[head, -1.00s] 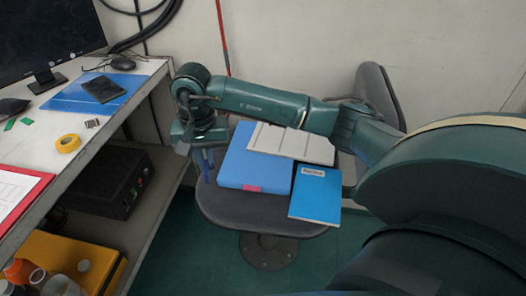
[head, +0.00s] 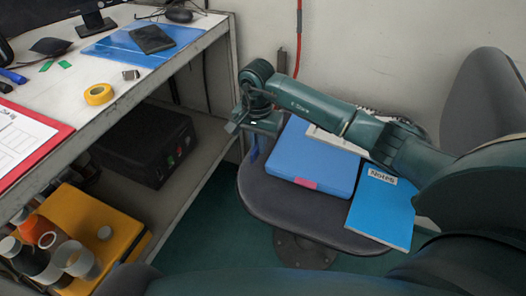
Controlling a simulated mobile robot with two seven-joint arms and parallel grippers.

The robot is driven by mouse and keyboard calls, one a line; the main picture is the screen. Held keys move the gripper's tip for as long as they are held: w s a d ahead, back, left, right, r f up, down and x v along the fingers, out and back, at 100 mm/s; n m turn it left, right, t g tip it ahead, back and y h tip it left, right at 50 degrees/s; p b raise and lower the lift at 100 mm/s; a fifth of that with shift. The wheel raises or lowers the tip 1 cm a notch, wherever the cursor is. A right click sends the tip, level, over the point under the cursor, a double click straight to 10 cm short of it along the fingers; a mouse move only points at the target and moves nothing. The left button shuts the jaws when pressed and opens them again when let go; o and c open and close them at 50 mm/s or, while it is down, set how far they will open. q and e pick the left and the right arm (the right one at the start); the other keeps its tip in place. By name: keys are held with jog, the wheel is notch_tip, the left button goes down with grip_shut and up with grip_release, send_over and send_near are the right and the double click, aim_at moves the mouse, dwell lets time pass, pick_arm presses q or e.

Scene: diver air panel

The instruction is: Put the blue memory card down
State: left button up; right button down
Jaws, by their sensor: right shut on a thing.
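My right gripper (head: 252,153) hangs over the left edge of the dark chair seat (head: 300,215), just left of the blue box. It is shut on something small. My right arm reaches in from the right, across the chair. My left gripper is not in view.
The desk (head: 170,72) at left carries yellow tape (head: 98,94), small green pieces (head: 64,64) and a blue mat (head: 112,46). A black case (head: 150,150) stands below.

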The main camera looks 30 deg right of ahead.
aim_at(258, 155)
jog(key=shift+f+b, duration=0.4)
jog(key=shift+f, duration=1.8)
jog(key=shift+f, duration=0.25)
jog(key=c, duration=1.8)
grip_release()
jog(key=shift+r, duration=0.1)
